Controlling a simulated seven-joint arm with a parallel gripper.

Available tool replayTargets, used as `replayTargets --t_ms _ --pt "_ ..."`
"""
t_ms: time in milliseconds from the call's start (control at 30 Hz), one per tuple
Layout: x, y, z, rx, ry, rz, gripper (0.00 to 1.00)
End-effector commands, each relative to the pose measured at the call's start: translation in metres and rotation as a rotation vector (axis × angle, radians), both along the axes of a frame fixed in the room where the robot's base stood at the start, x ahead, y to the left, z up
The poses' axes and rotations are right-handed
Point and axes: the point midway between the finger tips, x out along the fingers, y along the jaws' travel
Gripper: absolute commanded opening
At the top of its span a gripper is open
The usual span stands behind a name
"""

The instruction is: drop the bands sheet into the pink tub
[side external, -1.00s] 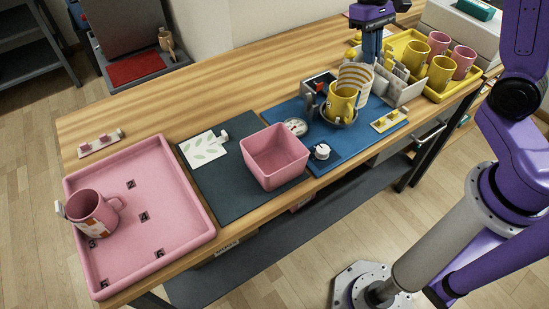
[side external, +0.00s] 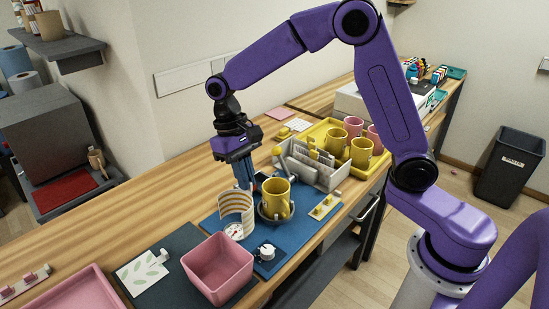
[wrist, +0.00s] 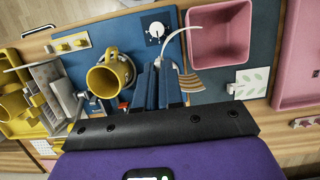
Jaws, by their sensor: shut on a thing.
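The bands sheet (side external: 233,205), a curved white sheet with orange-tan stripes, is clear of the yellow mug and to its left in the side view. My gripper (side external: 245,186) points down and is shut on the sheet's edge. In the wrist view the blue fingers (wrist: 157,85) hold the sheet (wrist: 184,78), seen nearly edge-on as a curved strip. The pink tub (side external: 220,282) is empty and stands in front and left of the sheet. It also shows in the wrist view (wrist: 220,35), beyond the sheet. The sheet is outside the tub.
The yellow mug (side external: 278,198) stands in a dark round holder on the blue mat (side external: 290,238). A dial gauge and a white knob (side external: 266,251) are near the tub. A leaf-print sheet (side external: 143,272) lies left of the tub. A grey rack (side external: 312,168) stands behind the mug.

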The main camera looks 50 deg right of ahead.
Motion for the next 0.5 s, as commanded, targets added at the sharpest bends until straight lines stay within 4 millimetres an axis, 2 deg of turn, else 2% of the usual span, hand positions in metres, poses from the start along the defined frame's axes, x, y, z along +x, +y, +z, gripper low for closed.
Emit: replayTargets --t_ms 33,200,333,500 --pt "-0.002 0.021 -0.002 0.001 0.001 0.007 0.0" --pt "-0.008 0.066 -0.007 0.001 0.005 0.003 0.0" --pt "-0.012 0.084 -0.008 0.002 0.006 0.0 0.0" --pt "-0.014 0.09 -0.012 0.002 0.007 -0.001 0.0"
